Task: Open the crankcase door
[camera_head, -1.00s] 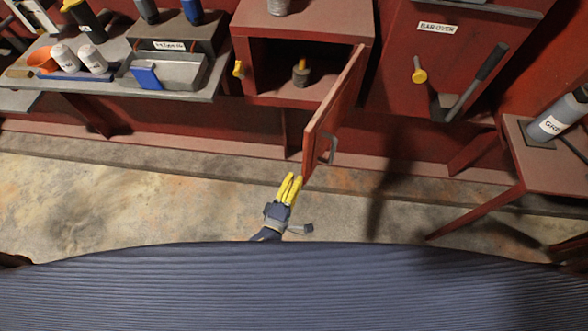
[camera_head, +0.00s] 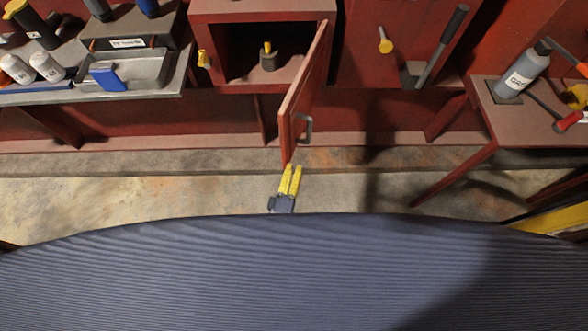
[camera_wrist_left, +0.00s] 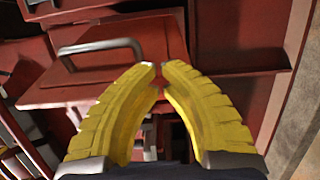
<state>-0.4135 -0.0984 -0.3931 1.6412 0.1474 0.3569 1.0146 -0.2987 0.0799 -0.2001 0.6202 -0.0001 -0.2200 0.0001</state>
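The red crankcase door (camera_head: 304,92) stands wide open, swung out toward me from the right side of the box (camera_head: 235,12). Its grey bar handle (camera_head: 305,128) is on the door's right-hand face, and shows in the left wrist view (camera_wrist_left: 100,47) to the left of the fingers. My left gripper (camera_head: 291,168) has yellow fingers close to the door's near lower corner in the head view; contact cannot be told. In the left wrist view the fingertips (camera_wrist_left: 161,70) nearly meet, with nothing visible held between them. My right gripper is not in view.
A grey part with a yellow top (camera_head: 268,58) stands inside the open box. A metal tray (camera_head: 155,78) is on the left shelf; a grey bottle (camera_head: 522,70) stands on the right table. The floor before the box is clear.

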